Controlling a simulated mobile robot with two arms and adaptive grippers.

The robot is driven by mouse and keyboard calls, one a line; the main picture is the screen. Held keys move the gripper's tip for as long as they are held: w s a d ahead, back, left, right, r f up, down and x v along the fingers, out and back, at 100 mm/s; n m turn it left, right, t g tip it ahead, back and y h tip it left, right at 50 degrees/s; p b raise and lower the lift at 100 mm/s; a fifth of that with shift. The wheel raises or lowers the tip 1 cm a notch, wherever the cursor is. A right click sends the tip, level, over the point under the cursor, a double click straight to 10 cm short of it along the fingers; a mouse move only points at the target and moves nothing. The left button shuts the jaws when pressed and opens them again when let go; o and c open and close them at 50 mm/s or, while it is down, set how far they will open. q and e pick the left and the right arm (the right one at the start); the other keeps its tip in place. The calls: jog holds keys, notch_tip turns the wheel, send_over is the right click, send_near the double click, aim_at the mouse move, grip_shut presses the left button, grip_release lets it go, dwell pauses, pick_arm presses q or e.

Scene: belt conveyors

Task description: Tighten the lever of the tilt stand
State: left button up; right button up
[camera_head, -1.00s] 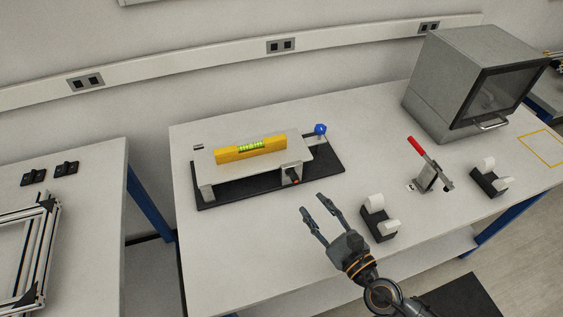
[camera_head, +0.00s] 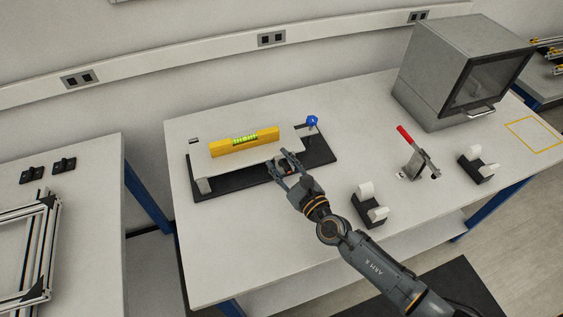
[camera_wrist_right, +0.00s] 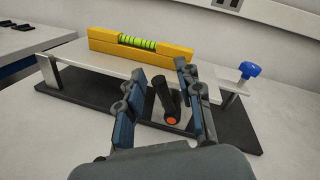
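The tilt stand has a pale top plate (camera_head: 205,168) on a black base (camera_head: 320,152). A yellow spirit level (camera_head: 245,141) lies on the plate; it also shows in the wrist view (camera_wrist_right: 170,59). A blue knob (camera_head: 312,120) stands at the stand's right end. The black lever with an orange end (camera_wrist_right: 171,118) shows between my right gripper's fingers in the wrist view, with a visible gap on each side. In the head view the gripper mostly hides it. My right gripper (camera_head: 284,163) is open at the stand's front. My left gripper is not in view.
A red-handled toggle clamp (camera_head: 411,145) and black-and-white holders (camera_head: 369,204) (camera_head: 477,164) stand to the right on the table. A grey box with a dark window (camera_head: 455,70) stands at the back right. The table's front left is clear.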

grip_shut()
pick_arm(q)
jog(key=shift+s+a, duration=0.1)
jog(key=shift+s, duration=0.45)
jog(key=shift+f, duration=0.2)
pick_arm(e)
jog(key=shift+w+d+f+m+b, duration=0.1)
jog(key=shift+d+m+b, duration=0.2)
jog(key=shift+m+b, duration=0.55)
jog(key=d+m+b, duration=0.1)
jog(key=b, duration=0.2)
jog(key=shift+w+m+t, duration=0.15)
jog(key=shift+m+t, duration=0.15)
jog(key=shift+m, duration=0.05)
pick_arm(q)
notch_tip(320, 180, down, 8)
jog(key=b, duration=0.4)
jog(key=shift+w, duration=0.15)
pick_arm(e)
jog(key=shift+w+d+r+m+t, duration=0.15)
jog(key=shift+d+m+t, duration=0.2)
jog(key=shift+m, duration=0.65)
jog(key=shift+w+d+r+m+t, duration=0.15)
jog(key=shift+d+m, duration=0.3)
jog(key=shift+m, duration=0.55)
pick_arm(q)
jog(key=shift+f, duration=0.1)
